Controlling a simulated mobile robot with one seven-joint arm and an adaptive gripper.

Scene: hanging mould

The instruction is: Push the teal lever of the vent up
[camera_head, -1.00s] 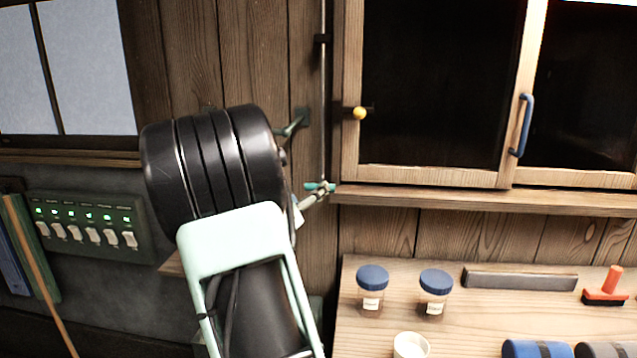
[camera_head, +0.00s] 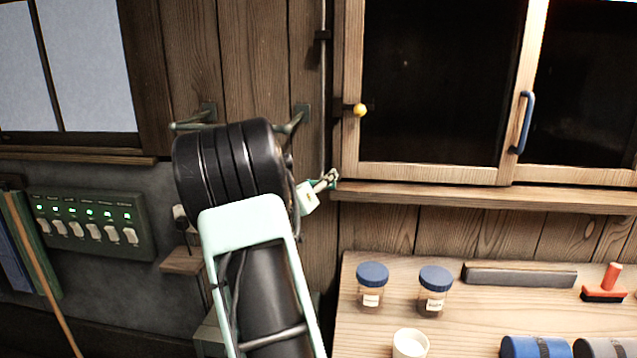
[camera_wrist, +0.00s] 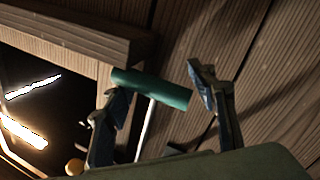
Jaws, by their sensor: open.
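The teal lever (camera_wrist: 150,88) is a short round bar in the wrist view, with a thin pale rod (camera_wrist: 145,130) running from it. My gripper (camera_wrist: 158,85) is open, with one finger on each side of the rod. The left finger overlaps the lever's near side; I cannot tell whether it touches. In the head view my gripper (camera_head: 328,179) is at the lower end of the vertical rod (camera_head: 323,90), beside the sill's left end. It hides most of the lever there.
The wooden sill (camera_head: 480,200) and the window frame with a yellow knob (camera_head: 360,110) are close on the right. A wall rail (camera_head: 190,125) is behind my arm. The workbench (camera_head: 470,315) below holds jars (camera_head: 372,285) and a cup (camera_head: 410,344).

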